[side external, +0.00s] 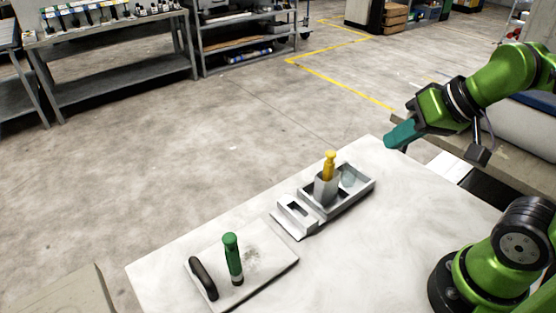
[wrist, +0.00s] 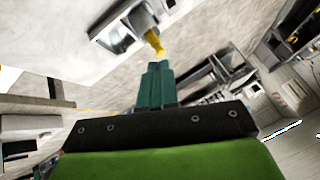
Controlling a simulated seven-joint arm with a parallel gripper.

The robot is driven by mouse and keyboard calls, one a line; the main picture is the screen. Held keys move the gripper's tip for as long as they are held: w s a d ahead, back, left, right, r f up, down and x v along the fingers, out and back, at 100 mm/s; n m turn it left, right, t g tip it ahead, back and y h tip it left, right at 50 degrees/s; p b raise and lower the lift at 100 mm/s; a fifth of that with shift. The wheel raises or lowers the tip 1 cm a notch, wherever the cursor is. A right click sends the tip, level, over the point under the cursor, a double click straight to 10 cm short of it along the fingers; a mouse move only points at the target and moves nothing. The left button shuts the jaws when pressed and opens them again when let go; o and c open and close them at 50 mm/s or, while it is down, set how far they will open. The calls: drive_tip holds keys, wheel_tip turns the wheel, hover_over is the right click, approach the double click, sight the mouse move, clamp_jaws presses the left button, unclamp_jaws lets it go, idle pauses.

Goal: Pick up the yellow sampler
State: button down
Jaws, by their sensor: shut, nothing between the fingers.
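The yellow sampler (side external: 329,164) stands upright in a grey holder block (side external: 326,189) inside a grey tray (side external: 357,196) on the white table. Its lower part is hidden in the holder. In the wrist view the sampler (wrist: 155,42) shows just beyond my fingertips, near the top middle. My gripper (side external: 389,143) is above the table's far right corner, up and to the right of the sampler and apart from it. Its teal fingers (wrist: 156,68) are closed together and hold nothing.
A grey stand (side external: 294,218) lies beside the tray. A green tool (side external: 233,258) stands upright on a pale board (side external: 262,262) with a black handle (side external: 203,278), at the near left. The table (side external: 350,262) is bare to the right of these. Shelves (side external: 120,70) stand far behind.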

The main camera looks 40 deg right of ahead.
drive_tip(key=c, duration=0.8)
unclamp_jaws()
drive_tip(key=g+h, duration=0.2)
drive_tip(key=g, duration=0.4)
hover_over(331, 152)
wheel_tip(331, 152, up, 2)
drive_tip(key=g, duration=0.1)
drive_tip(key=shift+m, duration=0.3)
drive_tip(key=f, duration=1.1)
drive_tip(key=shift+w+a+f, duration=0.2)
drive_tip(key=shift+w, duration=0.05)
drive_tip(key=shift+s+d+f, duration=0.1)
drive_tip(key=shift+s+f, duration=0.05)
drive_tip(key=shift+f, duration=1.15)
drive_tip(key=shift+s+d+f, duration=0.1)
drive_tip(key=shift+s+f, duration=0.05)
drive_tip(key=shift+f, duration=1.15)
